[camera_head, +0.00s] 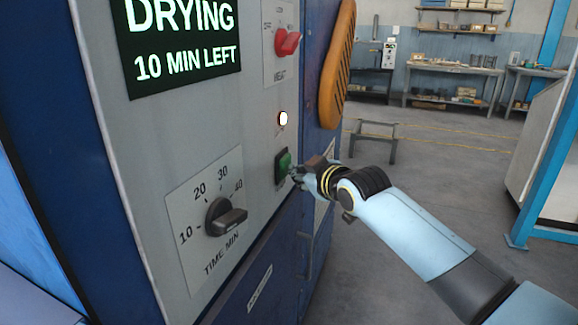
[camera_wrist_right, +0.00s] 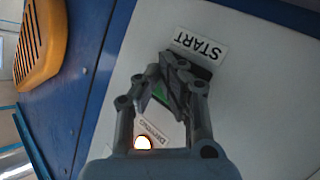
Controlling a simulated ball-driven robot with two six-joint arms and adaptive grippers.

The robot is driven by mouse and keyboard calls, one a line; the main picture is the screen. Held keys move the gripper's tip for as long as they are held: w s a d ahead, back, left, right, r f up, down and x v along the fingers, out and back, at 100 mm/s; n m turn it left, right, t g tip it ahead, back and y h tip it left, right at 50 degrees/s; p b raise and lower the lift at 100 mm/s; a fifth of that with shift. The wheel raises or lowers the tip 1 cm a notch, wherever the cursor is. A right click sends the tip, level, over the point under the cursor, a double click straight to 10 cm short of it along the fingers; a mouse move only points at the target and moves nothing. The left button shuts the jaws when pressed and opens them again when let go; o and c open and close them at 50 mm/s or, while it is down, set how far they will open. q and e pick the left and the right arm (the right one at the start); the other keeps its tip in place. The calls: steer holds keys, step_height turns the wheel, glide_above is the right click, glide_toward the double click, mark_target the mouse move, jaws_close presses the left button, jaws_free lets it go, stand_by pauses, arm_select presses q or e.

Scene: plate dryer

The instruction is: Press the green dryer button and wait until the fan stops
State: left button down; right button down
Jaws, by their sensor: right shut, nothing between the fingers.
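The green dryer button (camera_head: 284,167) sits in a dark frame on the grey panel of the blue dryer. My right gripper (camera_head: 296,174) is shut and empty, its fingertips at or very close to the button's right side; I cannot tell if they touch. In the right wrist view, the shut fingers (camera_wrist_right: 172,62) cover most of the green button (camera_wrist_right: 159,92) below the START label (camera_wrist_right: 199,44). The display (camera_head: 185,45) reads DRYING, 10 MIN LEFT. The indicator lamp (camera_head: 283,118) above the button is lit. My left gripper is not in view.
A time knob (camera_head: 224,217) and a red switch (camera_head: 287,42) are on the same panel. An orange slotted part (camera_head: 338,65) sticks out at the dryer's right edge. A small stand (camera_head: 374,138) and workbenches (camera_head: 452,71) stand farther back. The floor to the right is mostly clear.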

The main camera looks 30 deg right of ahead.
steer(key=shift+s+d+p, duration=0.35)
steer(key=shift+s+d, duration=0.1)
steer(key=shift+s, duration=0.1)
steer(key=s+d+p, duration=0.2)
steer(key=s+d, duration=0.1)
steer(key=s, duration=0.1)
steer(key=shift+d, duration=0.15)
steer(key=shift+w, duration=0.1)
stand_by(0.7)
